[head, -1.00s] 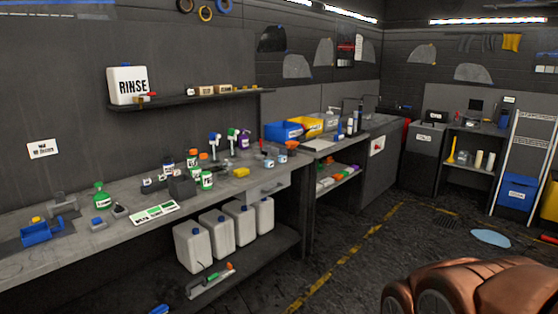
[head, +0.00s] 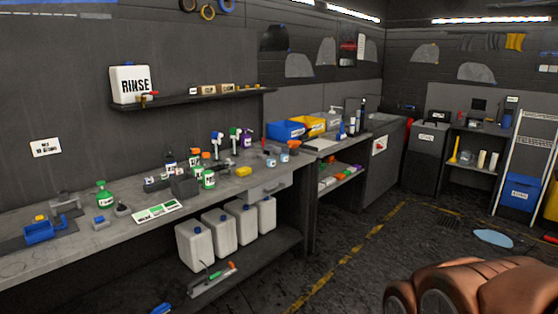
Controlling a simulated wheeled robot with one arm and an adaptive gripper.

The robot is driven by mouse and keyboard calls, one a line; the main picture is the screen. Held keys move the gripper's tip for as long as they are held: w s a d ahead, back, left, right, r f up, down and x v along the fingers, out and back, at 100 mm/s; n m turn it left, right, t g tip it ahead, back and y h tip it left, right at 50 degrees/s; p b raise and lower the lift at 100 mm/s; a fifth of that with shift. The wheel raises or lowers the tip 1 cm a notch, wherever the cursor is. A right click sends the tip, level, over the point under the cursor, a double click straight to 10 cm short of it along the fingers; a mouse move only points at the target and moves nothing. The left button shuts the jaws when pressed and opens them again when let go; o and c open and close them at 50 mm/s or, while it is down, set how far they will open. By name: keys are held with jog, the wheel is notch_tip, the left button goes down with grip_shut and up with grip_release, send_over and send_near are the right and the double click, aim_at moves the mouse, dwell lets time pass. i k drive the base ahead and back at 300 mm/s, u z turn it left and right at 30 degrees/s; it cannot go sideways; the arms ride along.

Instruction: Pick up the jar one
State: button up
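Several small containers stand at the right part of the long grey workbench (head: 60,262). They include a small jar with a blue top (head: 270,160), a similar jar (head: 284,157) to its right and an orange-topped one (head: 294,147) behind. Their labels are too small to read, so I cannot tell which is jar one. My gripper is not in view.
Green and dark bottles (head: 208,177), a purple bottle (head: 246,134) and a yellow block (head: 243,171) share the bench. White jugs (head: 193,246) stand below. Dark floor lies open between.

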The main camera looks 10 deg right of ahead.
aim_at(270, 159)
jog(key=u, duration=0.35)
jog(key=i, duration=3.6)
jog(key=z, duration=0.05)
